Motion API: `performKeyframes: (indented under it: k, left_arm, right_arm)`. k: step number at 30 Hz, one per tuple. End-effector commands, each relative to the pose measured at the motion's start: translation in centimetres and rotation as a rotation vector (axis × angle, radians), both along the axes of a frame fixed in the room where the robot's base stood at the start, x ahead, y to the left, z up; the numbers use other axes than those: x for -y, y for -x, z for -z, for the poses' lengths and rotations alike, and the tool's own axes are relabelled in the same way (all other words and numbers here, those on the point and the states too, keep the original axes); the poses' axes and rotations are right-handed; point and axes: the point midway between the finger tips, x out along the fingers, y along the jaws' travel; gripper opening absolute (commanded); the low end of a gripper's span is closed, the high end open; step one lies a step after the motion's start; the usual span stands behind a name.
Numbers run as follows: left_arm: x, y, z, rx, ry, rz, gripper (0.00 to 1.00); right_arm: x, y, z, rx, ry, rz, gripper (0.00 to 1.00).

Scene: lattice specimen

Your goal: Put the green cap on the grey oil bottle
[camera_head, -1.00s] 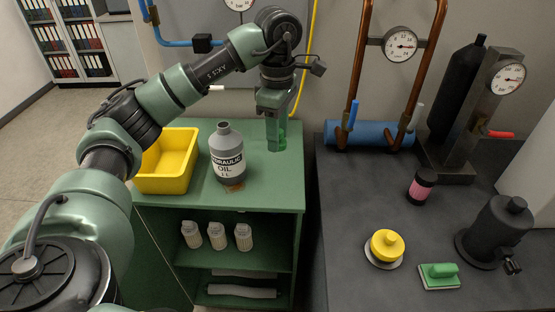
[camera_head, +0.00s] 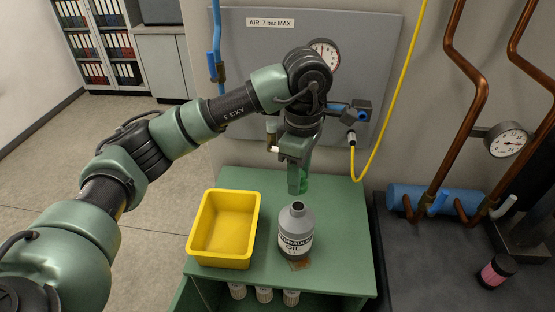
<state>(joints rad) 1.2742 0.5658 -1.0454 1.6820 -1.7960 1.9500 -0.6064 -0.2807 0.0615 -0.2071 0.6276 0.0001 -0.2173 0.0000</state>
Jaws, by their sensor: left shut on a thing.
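The grey oil bottle (camera_head: 296,231) stands upright on the green cabinet top (camera_head: 338,233). Its neck is open, with a dark mouth and no cap on it. My left gripper (camera_head: 299,184) points down and is shut on the green cap (camera_head: 304,181), which shows only in part between and beside the fingers. In the head view the cap is just above the bottle's mouth and apart from it. How far behind the mouth it is I cannot tell. My right gripper is not in view.
A yellow bin (camera_head: 224,229), empty, stands left of the bottle. Several pale bottles (camera_head: 264,295) are on the shelf below. A grey panel with a gauge (camera_head: 325,54) and a yellow hose (camera_head: 408,105) are behind. The cabinet top right of the bottle is clear.

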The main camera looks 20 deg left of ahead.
Motion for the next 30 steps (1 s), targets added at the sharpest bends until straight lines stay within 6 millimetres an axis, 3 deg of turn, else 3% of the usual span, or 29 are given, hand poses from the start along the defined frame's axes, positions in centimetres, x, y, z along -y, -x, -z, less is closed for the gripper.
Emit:
performKeyframes:
  k: [3, 9, 21, 30]
  left_arm:
    - [0.4, 0.1, 0.2, 0.000, 0.001, 0.007, 0.01]
    - [0.3, 0.1, 1.5, -0.001, 0.000, 0.005, 0.01]
    - [0.3, 0.1, 5.0, 0.000, 0.000, 0.004, 0.01]
    - [0.3, 0.1, 5.2, 0.001, 0.000, 0.004, 0.01]
  right_arm:
    - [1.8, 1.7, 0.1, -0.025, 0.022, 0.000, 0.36]
    - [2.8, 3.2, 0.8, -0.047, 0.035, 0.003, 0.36]
    - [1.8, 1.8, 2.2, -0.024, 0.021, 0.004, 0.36]
    - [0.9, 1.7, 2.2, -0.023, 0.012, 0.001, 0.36]
